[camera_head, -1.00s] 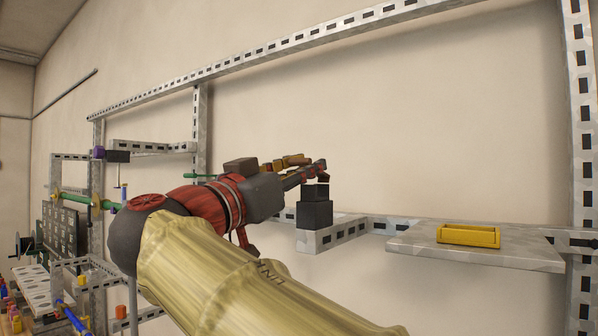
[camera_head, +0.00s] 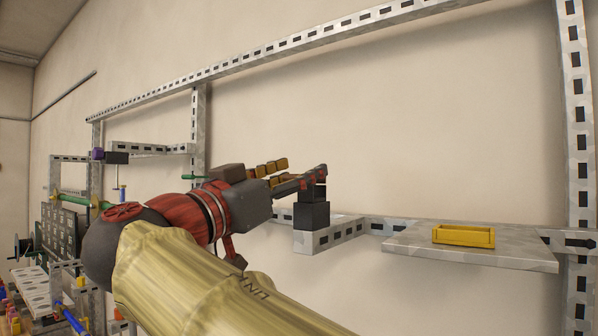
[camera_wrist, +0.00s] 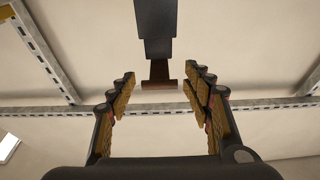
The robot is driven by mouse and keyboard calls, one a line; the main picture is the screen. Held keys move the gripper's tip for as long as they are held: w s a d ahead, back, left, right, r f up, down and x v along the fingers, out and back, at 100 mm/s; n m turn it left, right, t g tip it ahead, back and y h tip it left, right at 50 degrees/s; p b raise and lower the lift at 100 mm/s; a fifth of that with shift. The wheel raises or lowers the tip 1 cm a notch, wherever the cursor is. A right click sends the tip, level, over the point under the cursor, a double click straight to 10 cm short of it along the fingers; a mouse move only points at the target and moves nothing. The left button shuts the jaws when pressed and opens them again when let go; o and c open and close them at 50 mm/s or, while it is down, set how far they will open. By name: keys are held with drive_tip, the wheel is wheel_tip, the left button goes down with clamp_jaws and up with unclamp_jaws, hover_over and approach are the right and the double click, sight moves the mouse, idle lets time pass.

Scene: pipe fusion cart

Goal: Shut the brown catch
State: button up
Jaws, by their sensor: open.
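The brown catch (camera_wrist: 160,84) shows in the wrist view as a short brown bar at the lower end of a dark block (camera_wrist: 155,30). It lies between my fingers with a gap on each side. In the head view a black block (camera_head: 311,216) stands on a metal bracket, and my fingers cover its upper part; the brown bar cannot be made out there. My gripper (camera_head: 302,171) is open at the top of this block. In the wrist view my gripper (camera_wrist: 165,87) shows yellow-padded fingers spread wide, with nothing held.
A grey shelf (camera_head: 410,249) with a yellow tray (camera_head: 463,243) on it is to the right. A slotted metal frame (camera_head: 578,120) runs along the wall. Other fixtures, including a perforated plate (camera_head: 34,290), stand at the far left. Space above the shelf is clear.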

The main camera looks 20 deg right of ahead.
drive_tip(key=v, duration=1)
drive_tip(key=shift+d, duration=0.1)
